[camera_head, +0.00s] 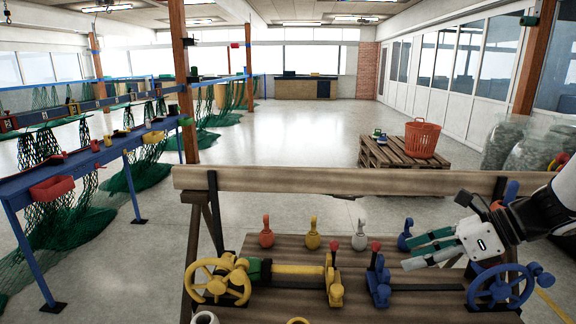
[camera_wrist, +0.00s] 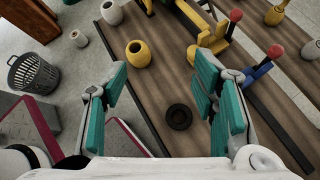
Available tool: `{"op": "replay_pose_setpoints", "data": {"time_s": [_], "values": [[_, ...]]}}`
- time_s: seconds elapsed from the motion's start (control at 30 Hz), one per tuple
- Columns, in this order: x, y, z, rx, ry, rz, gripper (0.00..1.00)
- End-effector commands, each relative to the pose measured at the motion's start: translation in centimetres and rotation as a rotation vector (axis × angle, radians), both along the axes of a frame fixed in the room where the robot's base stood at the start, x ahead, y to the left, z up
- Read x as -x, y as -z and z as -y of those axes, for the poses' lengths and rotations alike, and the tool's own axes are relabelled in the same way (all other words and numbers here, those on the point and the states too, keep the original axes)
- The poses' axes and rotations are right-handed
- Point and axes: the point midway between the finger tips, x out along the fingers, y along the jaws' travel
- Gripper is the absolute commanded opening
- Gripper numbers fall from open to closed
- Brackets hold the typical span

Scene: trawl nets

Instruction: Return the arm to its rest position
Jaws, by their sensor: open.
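My gripper (camera_head: 408,253) has teal fingers and is at the right of the head view, over the right part of the wooden workbench (camera_head: 370,301). Its fingers are spread, with nothing between them.
Red (camera_head: 266,235), yellow (camera_head: 313,237), white (camera_head: 359,238) and blue (camera_head: 404,238) fittings stand along the back. A black ring (camera_wrist: 179,116) lies on the bench. Open floor (camera_head: 300,130) lies beyond.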

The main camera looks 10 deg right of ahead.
Motion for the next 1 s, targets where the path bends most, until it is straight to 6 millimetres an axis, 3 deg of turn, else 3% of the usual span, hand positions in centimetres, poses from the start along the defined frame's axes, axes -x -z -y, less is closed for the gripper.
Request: {"op": "replay_pose_setpoints", "data": {"time_s": [0.03, 0.2, 0.4, 0.7, 0.83, 1.0], "values": [[0.9, -1.0, -2.6, 0.095, -0.122, 0.032, 0.54], [4.8, -2.6, -8.6, 0.404, -0.543, 0.157, 0.54], [10.2, -4.1, -12.8, 0.741, -1.044, 0.339, 0.54], [16.4, -6.0, -14.3, 1.196, -1.739, 0.642, 0.54], [17.7, -6.6, -14.1, 1.328, -1.932, 0.730, 0.54], [18.3, -6.8, -13.9, 1.403, -2.044, 0.778, 0.54]]}}
